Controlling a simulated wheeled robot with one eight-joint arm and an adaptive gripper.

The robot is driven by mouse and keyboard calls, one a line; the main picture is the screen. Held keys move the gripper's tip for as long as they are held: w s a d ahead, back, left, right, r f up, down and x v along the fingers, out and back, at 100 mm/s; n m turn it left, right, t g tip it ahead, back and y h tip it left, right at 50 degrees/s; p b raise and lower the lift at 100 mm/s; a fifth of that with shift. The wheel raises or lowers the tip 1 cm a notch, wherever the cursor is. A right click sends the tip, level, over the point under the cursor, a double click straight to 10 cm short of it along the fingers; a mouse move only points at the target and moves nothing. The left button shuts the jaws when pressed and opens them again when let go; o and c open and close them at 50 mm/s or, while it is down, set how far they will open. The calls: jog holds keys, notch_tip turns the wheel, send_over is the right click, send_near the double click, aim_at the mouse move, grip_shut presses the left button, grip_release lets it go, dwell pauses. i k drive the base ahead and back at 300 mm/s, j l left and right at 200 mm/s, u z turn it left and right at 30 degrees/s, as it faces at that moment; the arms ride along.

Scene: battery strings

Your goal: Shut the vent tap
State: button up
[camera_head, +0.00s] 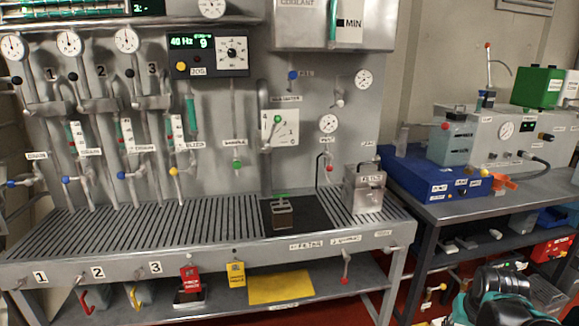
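Black and teal parts of my arm show at the lower right, well away from the tap. My gripper's fingers are not visible.
A metal box (364,188) stands on the slatted bench below and right of the tap. A brown block with a green top (282,211) sits on a black mat. At right, a side table holds a blue case (425,172). Red floor shows between the benches.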

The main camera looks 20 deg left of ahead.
aim_at(329, 168)
jog(key=u, duration=0.8)
